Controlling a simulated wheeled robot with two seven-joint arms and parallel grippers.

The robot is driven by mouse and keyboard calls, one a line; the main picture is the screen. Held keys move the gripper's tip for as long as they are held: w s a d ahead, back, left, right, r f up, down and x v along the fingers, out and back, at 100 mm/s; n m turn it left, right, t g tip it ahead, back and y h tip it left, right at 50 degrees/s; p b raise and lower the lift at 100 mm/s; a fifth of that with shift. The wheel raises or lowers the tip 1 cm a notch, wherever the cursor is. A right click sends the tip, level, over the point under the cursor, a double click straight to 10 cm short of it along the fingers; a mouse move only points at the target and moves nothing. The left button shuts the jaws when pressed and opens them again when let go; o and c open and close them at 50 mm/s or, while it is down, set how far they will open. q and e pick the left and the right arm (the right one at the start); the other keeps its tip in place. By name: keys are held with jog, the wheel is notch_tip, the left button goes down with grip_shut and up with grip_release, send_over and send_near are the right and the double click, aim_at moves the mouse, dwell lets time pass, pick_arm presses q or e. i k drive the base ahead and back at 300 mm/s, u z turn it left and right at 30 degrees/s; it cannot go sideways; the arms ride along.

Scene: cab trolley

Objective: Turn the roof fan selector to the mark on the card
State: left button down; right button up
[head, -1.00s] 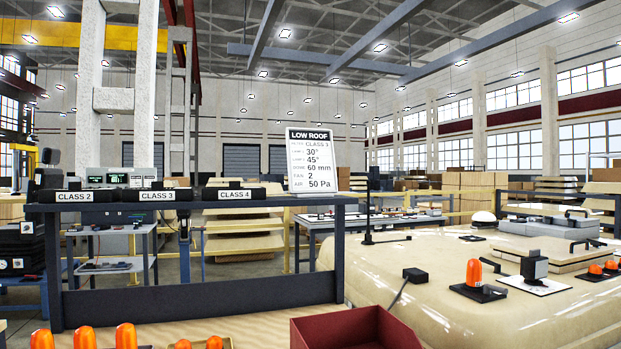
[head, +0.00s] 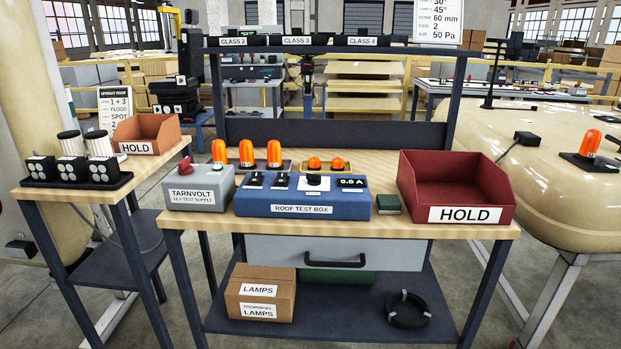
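The LOW ROOF card (head: 438,20) stands on the upper shelf at the top right of the head view, its top cut off. Its legible lines include 60 mm, FAN 2 and 50 Pa. A cream roof (head: 540,195) is at the right edge, with a black box (head: 527,139) and an orange beacon (head: 590,143) on it. No fan selector can be made out on the part of this roof in view. A blue roof test box (head: 300,201) on the bench carries switches, a display and a black knob (head: 314,183); the knob's label is too small to read. Neither gripper is in view.
The wooden bench (head: 440,231) also holds a grey test supply (head: 197,190), several orange lamps and a red HOLD bin (head: 455,190). A side table (head: 60,191) at left carries an orange bin (head: 147,135). An UPRIGHT ROOF card (head: 115,104) stands behind it.

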aim_at(313, 180)
jog(key=u, duration=1.8)
jog(key=i, duration=0.9)
jog(key=z, duration=0.45)
